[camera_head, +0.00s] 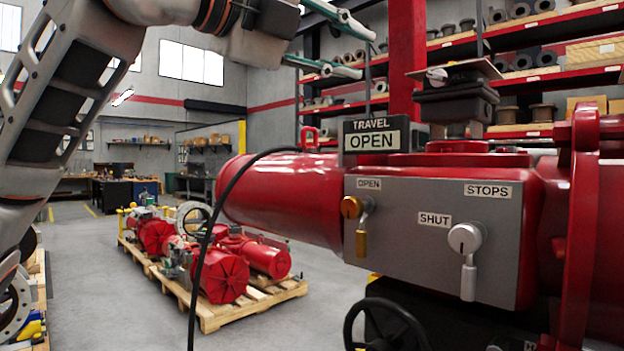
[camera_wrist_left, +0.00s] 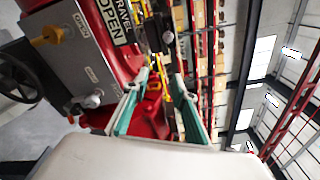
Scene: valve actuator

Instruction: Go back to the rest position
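My left gripper (camera_head: 366,55) is at the upper middle of the head view. Its two green-and-grey fingers are spread apart with nothing between them. The left wrist view also shows these fingers (camera_wrist_left: 161,73) apart and empty. The red valve actuator (camera_head: 290,195) fills the right of the head view, below and right of the gripper, with a gap between them. On its grey panel (camera_head: 420,225), the brass OPEN lever (camera_head: 360,226) and the silver SHUT lever (camera_head: 467,260) both hang down. The travel sign (camera_head: 374,140) reads OPEN. My right gripper is in neither view.
A black handwheel (camera_head: 386,325) sits below the panel. A black cable (camera_head: 214,225) hangs beside the actuator. A pallet (camera_head: 215,316) with red actuators stands on the floor behind. Red shelves (camera_head: 540,78) are at the back right. Open floor (camera_head: 95,285) lies at the left.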

